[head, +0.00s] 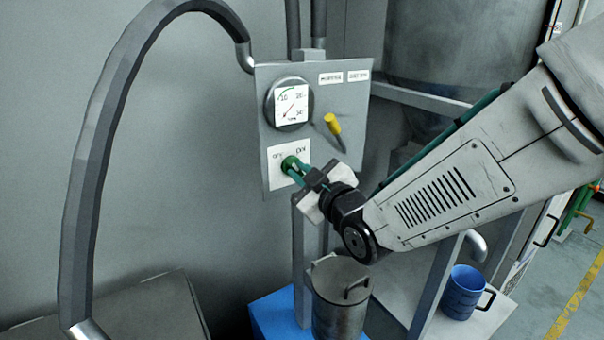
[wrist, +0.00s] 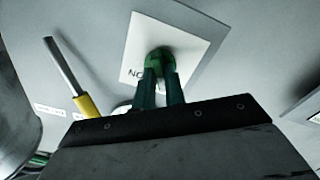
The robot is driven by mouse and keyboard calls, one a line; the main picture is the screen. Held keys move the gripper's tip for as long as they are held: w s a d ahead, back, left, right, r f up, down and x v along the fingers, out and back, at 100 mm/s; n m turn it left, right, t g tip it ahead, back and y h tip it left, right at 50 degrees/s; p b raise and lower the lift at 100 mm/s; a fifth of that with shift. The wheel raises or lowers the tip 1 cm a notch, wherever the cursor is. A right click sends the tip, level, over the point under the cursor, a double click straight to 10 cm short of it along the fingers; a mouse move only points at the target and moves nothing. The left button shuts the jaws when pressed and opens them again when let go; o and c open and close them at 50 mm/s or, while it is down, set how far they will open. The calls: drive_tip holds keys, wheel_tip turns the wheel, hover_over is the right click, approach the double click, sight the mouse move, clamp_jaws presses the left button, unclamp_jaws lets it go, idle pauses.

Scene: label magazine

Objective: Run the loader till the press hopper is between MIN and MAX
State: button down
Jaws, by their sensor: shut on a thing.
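A grey control panel (head: 350,98) stands in front of my arm in the head view. It carries a round gauge (head: 289,103) and a white OFF/ON plate (head: 276,153) with a green knob (head: 289,163) on it. My gripper (head: 297,171) is shut on the green knob, its green fingers reaching to the plate. In the wrist view the fingers close on the knob (wrist: 160,58), and part of the plate's lettering is hidden. No hopper with MIN and MAX marks can be made out.
A yellow-handled lever (head: 333,124) sticks out right of the gauge, close to my gripper. A metal jug (head: 340,300) stands below, and a blue mug (head: 462,293) stands at the lower right. A thick grey hose (head: 88,170) arches at left.

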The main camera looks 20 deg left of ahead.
drive_tip(key=m, duration=0.4)
drive_tip(key=shift+m, duration=0.3)
drive_tip(key=m, duration=0.3)
drive_tip(key=shift+m, duration=0.3)
drive_tip(key=m, duration=0.3)
drive_tip(key=shift+m, duration=2.2)
drive_tip(key=c, duration=1.5)
unclamp_jaws()
drive_tip(key=shift+o, duration=0.2)
